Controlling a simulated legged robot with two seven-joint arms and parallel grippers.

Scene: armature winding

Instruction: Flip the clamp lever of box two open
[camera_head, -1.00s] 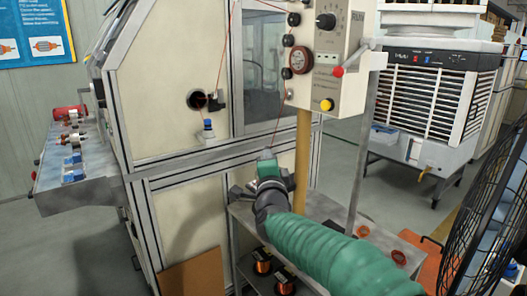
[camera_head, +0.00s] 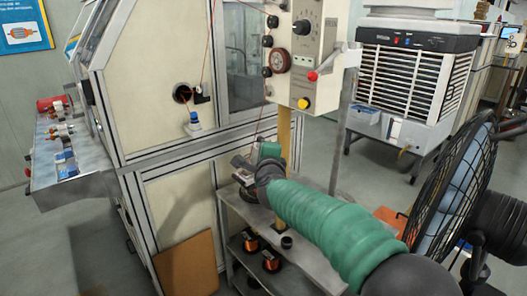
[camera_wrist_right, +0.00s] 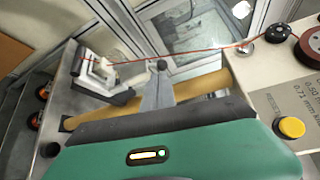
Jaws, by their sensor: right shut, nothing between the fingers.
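A cream box (camera_head: 310,45) with a dial, red knob and yellow button stands on a yellowish post (camera_head: 284,130). My right gripper (camera_head: 238,162) is low, left of the post and below the box, apart from the red knob. In the right wrist view the gripper (camera_wrist_right: 162,66) is shut and empty, before the post. A white fitting (camera_wrist_right: 98,74) with black parts lies left of it. My left gripper is out of view.
A red wire (camera_wrist_right: 200,52) runs close past the right gripper's tips. The cream machine cabinet (camera_head: 150,100) stands left. A shelf rack (camera_head: 310,262) with copper spools (camera_head: 271,262) is below. A black fan (camera_head: 455,185) and an air cooler (camera_head: 415,75) stand right.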

